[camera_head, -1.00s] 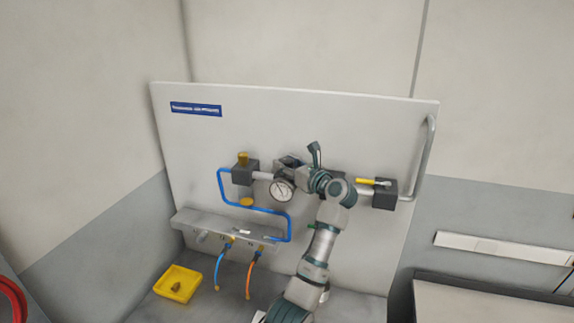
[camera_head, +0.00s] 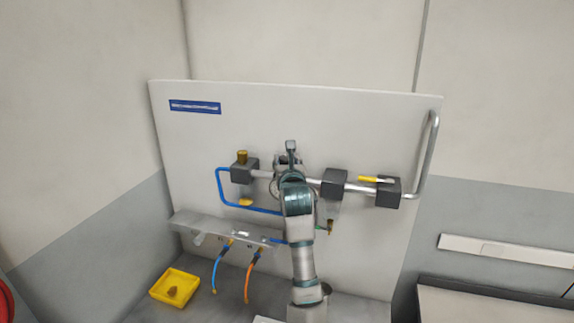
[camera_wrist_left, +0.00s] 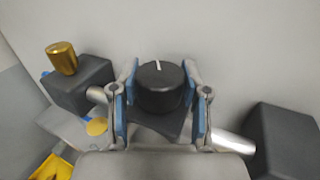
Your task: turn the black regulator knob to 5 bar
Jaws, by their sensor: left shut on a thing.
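The black regulator knob (camera_wrist_left: 160,88) stands between the two blue-padded fingers of my left gripper (camera_wrist_left: 160,76) in the left wrist view. The gripper is shut on the knob. A short white mark on the knob's top points away from my wrist, nearly straight up in the picture. In the head view my left gripper (camera_head: 289,162) is at the regulator on the panel, and my arm covers most of it. The pressure gauge is almost wholly hidden behind my arm, so its reading cannot be seen. My right gripper is not in view.
The pipe (camera_head: 358,189) runs across the panel (camera_head: 390,130) between dark blocks. A brass knob (camera_head: 242,157) tops the left block. A yellow-handled valve (camera_head: 368,179) is at the right. Blue and orange hoses (camera_head: 251,275) and a yellow tray (camera_head: 192,287) are below.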

